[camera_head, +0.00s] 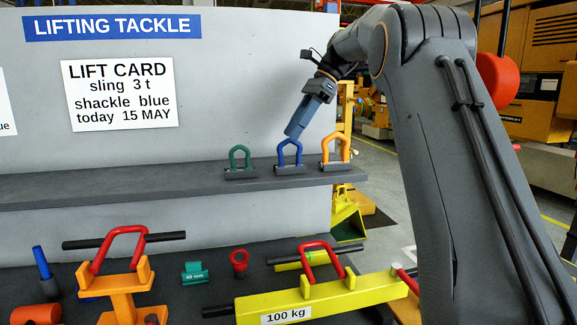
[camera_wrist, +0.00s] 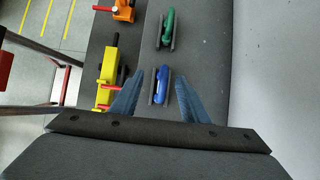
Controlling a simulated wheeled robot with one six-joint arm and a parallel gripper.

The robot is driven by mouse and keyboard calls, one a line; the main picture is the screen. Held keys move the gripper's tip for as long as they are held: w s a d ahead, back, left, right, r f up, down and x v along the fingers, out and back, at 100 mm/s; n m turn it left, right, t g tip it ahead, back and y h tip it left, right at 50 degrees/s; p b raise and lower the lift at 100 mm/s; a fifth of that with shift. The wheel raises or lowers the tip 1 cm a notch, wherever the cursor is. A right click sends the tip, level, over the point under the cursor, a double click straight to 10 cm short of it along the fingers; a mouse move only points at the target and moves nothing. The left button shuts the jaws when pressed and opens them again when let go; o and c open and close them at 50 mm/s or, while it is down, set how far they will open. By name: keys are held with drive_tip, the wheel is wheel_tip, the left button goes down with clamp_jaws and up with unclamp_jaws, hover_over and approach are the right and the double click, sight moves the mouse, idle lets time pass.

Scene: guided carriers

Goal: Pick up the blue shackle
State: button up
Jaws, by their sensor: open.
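The blue shackle (camera_head: 289,154) stands upright on the grey shelf, between a green shackle (camera_head: 239,159) on its left and an orange shackle (camera_head: 335,150) on its right. My gripper (camera_head: 292,131) is just above the blue shackle in the head view. The green shackle also shows in the wrist view (camera_wrist: 168,27). The orange shackle is not seen in the wrist view. The gripper holds nothing.
The shelf (camera_head: 130,189) is bare to the left, with a white back panel (camera_head: 250,80) carrying a lift card (camera_head: 119,95). Below stand a yellow 100 kg beam (camera_head: 370,292), an orange stand with a red handle (camera_head: 118,282) and small parts on a dark surface.

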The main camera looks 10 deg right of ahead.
sight(282, 164)
drive_tip(key=shift+w+a+f, duration=0.2)
drive_tip(key=shift+w+f, duration=0.05)
drive_tip(key=shift+f, duration=0.25)
drive_tip(key=shift+d+p+x, duration=0.15)
drive_tip(key=shift+p+x, duration=0.25)
drive_tip(key=shift+x, duration=1.4)
drive_tip(key=shift+d+p+x, duration=0.15)
drive_tip(key=shift+p+x, duration=0.2)
drive_tip(key=shift+x, duration=1.45)
drive_tip(key=shift+w+f, duration=0.15)
drive_tip(key=shift+f, duration=0.05)
drive_tip(key=shift+c, duration=0.3)
drive_tip(key=shift+r, duration=0.1)
clamp_jaws()
